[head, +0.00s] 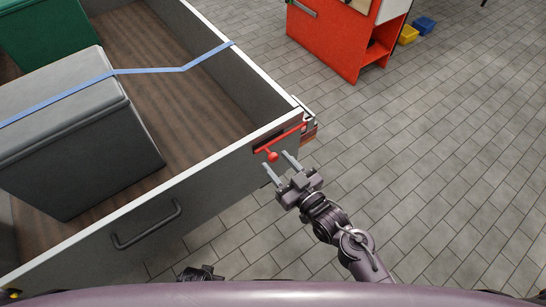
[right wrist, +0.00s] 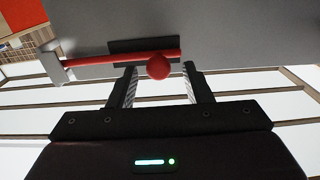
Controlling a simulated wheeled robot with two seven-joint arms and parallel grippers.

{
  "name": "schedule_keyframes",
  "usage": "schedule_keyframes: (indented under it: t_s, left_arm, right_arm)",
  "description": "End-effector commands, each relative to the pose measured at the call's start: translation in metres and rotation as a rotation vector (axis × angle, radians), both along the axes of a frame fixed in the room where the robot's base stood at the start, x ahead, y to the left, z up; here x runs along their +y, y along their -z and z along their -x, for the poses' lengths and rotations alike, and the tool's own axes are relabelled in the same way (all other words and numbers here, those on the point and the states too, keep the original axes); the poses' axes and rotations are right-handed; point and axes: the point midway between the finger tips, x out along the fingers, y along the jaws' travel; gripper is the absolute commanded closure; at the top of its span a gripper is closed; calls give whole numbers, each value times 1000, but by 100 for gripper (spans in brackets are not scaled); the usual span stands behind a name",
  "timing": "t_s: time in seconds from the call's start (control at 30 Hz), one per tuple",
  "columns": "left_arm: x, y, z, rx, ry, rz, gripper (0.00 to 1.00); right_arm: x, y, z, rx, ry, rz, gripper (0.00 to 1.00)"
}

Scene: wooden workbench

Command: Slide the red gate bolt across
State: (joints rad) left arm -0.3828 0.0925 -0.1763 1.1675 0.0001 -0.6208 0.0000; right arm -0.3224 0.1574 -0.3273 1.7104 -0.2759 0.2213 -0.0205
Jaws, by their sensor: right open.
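The red gate bolt (head: 283,139) lies along the top corner of the grey trailer's side panel, with a round red knob (head: 272,157) hanging from it. My right gripper (head: 277,160) is open, its two fingertips on either side of the knob. In the right wrist view the knob (right wrist: 158,66) shows between the spread fingers, with a gap on both sides. There the red bar (right wrist: 105,58) crosses a dark plate (right wrist: 128,46) and reaches a grey bracket (right wrist: 52,62) at the left. A dark piece at the head view's lower edge may be my left gripper (head: 200,273); its fingers are hidden.
A black handle (head: 147,226) sticks out of the side panel. The tiled floor at right is clear up to an orange cabinet (head: 325,40).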

Motion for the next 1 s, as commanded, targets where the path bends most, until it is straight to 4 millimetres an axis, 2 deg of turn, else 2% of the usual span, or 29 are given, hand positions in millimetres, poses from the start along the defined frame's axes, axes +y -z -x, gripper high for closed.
schedule_keyframes:
  t_s: [0.2, 0.53, 0.9, 1.0]
  left_arm:
    - [-1, -1, -3, -2, 0, 0, 100]
    - [-1, -2, -3, -2, 0, 1, 100]
    - [-1, -2, -3, -2, 0, 1, 100]
    - [-1, -2, -3, -2, 0, 1, 100]
  right_arm:
    - [15, 1, -21, 1, 1, 1, 55]
    - [17, 1, -24, 2, 1, 3, 55]
    - [17, 1, -24, 2, 1, 3, 100]
    - [17, 1, -24, 2, 1, 3, 100]
